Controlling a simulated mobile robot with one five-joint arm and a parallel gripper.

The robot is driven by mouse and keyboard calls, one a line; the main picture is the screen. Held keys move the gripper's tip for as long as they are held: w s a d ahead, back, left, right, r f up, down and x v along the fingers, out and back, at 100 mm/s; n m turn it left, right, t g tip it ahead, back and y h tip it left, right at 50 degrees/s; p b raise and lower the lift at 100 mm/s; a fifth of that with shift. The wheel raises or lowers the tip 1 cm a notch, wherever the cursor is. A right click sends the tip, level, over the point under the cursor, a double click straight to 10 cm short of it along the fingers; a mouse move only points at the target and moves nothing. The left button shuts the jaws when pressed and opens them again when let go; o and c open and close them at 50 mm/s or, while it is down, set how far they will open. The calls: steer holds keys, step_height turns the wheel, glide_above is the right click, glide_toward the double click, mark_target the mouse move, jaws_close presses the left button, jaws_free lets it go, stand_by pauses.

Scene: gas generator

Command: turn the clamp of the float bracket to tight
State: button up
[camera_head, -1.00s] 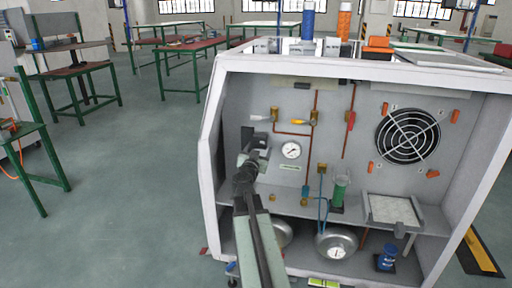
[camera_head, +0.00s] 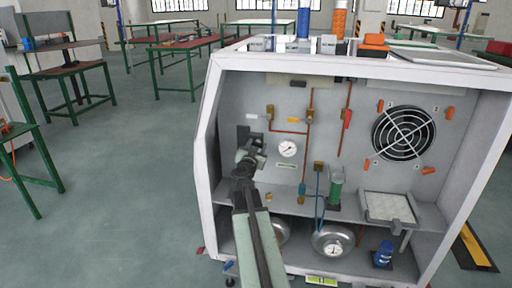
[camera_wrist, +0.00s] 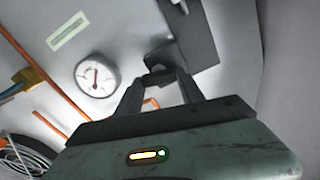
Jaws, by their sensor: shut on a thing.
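The float bracket (camera_head: 243,133) is a dark grey plate on the left of the cabinet's back wall. It also shows in the wrist view (camera_wrist: 201,32) at the top. My gripper (camera_head: 252,150) is in front of it, and its fingers (camera_wrist: 160,78) are shut on a small dark block at the bracket's lower edge. I take this block to be the clamp (camera_wrist: 160,55). The fingertips partly hide it, and its turn angle cannot be read. In the head view my gripper covers most of it.
A round pressure gauge (camera_head: 288,148) is right of my gripper, with copper pipes and valves (camera_head: 309,116) around it. A fan (camera_head: 404,133) is further right. A green cylinder (camera_head: 336,190) stands on the shelf. The cabinet's left wall (camera_head: 207,160) is close to my arm.

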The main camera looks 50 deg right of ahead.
steer(key=m, duration=0.4)
steer(key=shift+d, duration=0.1)
steer(key=m, duration=0.3)
steer(key=shift+s+m, duration=0.1)
steer(key=shift+m, duration=0.2)
steer(key=m, duration=0.4)
steer(key=shift+f, duration=0.15)
steer(key=shift+f+m+b, duration=0.1)
steer(key=shift+m+b, duration=0.2)
steer(key=shift+m, duration=1.3)
steer(key=shift+s, duration=0.1)
steer(key=o, duration=1.4)
steer(key=shift+d, duration=0.1)
steer(key=shift+c, duration=0.2)
